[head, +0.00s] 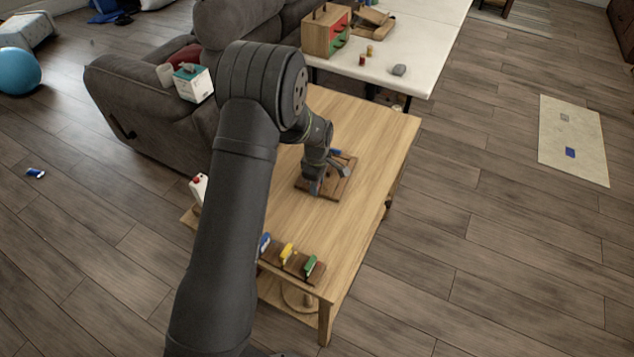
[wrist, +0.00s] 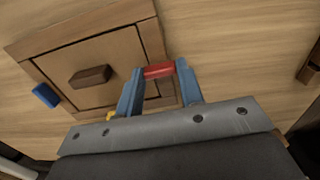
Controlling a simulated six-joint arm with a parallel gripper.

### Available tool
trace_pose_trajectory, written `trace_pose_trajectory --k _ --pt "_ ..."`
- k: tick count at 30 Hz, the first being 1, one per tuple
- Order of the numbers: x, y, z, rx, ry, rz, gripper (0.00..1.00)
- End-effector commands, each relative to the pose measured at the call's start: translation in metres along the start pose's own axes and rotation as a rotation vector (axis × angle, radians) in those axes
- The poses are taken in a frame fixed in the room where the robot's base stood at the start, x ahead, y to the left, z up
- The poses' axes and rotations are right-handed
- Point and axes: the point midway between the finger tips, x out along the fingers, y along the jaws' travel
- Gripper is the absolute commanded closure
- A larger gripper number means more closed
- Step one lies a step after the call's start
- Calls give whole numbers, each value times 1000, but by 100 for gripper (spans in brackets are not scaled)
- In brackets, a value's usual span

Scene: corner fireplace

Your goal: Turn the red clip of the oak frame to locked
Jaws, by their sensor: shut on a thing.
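The oak frame (wrist: 72,40) lies on the wooden coffee table, with a panel and a dark brown handle block (wrist: 90,76) in its middle; in the head view the frame (head: 345,186) is partly covered by my arm. The red clip (wrist: 159,70) is at the frame's edge in the wrist view, between the blue fingertips of my gripper (wrist: 157,80). My gripper is shut on the red clip. A blue clip (wrist: 46,95) sits at the frame's left edge. A bit of yellow (wrist: 110,115) shows beside the left finger, mostly hidden. The clip's exact angle is hard to tell.
A rack with blue, yellow and green pieces (head: 288,255) stands at the coffee table's near end. A white-and-red bottle (head: 198,188) is at its left edge. A grey sofa (head: 150,95) and a white table (head: 425,45) stand behind. The coffee table's right side (head: 385,130) is clear.

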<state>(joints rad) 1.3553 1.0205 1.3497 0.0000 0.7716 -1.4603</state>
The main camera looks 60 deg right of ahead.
Motion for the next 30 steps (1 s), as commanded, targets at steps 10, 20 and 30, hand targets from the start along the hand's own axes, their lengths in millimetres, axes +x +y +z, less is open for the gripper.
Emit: trace_pose_trajectory --k 10,20,30 --pt "1 -1 0 -2 -1 -2 64" --pt "0 0 0 -1 0 0 44" --pt "-35 1 0 -1 0 4 44"
